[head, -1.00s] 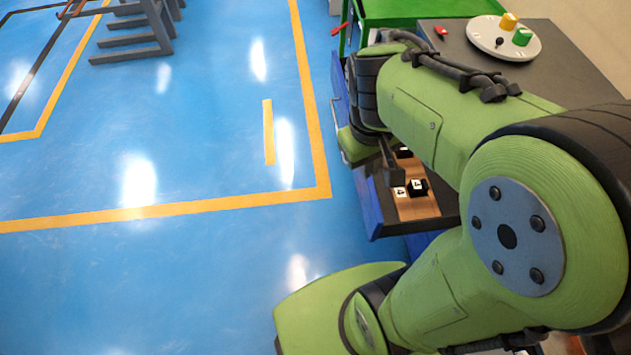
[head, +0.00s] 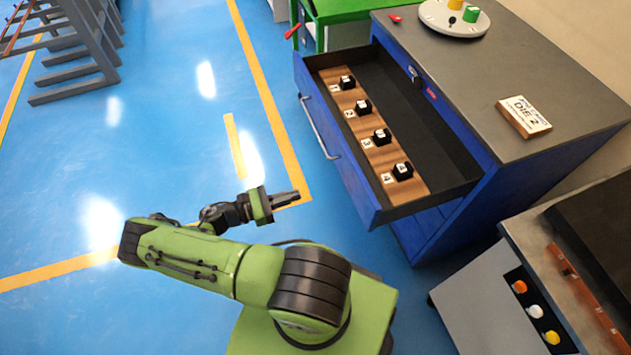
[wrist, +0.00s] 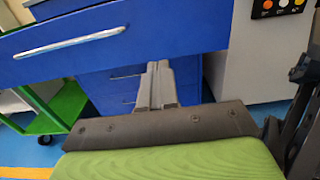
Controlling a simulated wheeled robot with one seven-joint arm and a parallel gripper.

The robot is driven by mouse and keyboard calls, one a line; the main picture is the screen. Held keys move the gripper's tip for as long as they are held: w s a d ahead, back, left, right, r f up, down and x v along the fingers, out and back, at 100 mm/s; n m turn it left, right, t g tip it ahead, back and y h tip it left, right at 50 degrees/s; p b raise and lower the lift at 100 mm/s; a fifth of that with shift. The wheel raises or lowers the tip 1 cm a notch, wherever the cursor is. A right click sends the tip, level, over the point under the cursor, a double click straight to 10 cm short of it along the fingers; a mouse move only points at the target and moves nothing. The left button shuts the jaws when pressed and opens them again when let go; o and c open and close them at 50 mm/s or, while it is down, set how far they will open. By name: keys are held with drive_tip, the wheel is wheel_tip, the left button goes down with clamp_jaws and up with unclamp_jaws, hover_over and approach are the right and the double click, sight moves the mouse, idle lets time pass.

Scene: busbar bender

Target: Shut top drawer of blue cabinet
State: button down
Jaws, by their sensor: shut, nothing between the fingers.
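The blue cabinet (head: 450,222) stands right of centre in the head view. Its top drawer (head: 352,176) is pulled well out to the left, with a silver bar handle (head: 318,128) on its front. Inside, a wooden strip (head: 384,155) carries several black blocks beside numbered labels. My gripper (head: 298,198) is shut and empty, left of the drawer front's near end and apart from it. In the wrist view, my shut fingers (wrist: 158,68) point at the cabinet, with the drawer front (wrist: 180,35) and handle (wrist: 68,44) above them.
On the cabinet top lie a DIE 2 block (head: 524,115) and a round white plate (head: 453,18) with coloured pieces. A grey machine with coloured buttons (head: 536,312) stands at the near right. A green cart (head: 345,10) is behind.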

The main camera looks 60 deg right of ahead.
sight(349, 179)
drive_tip(key=p+x, duration=0.1)
drive_tip(key=x, duration=1.3)
drive_tip(key=shift+s, duration=0.1)
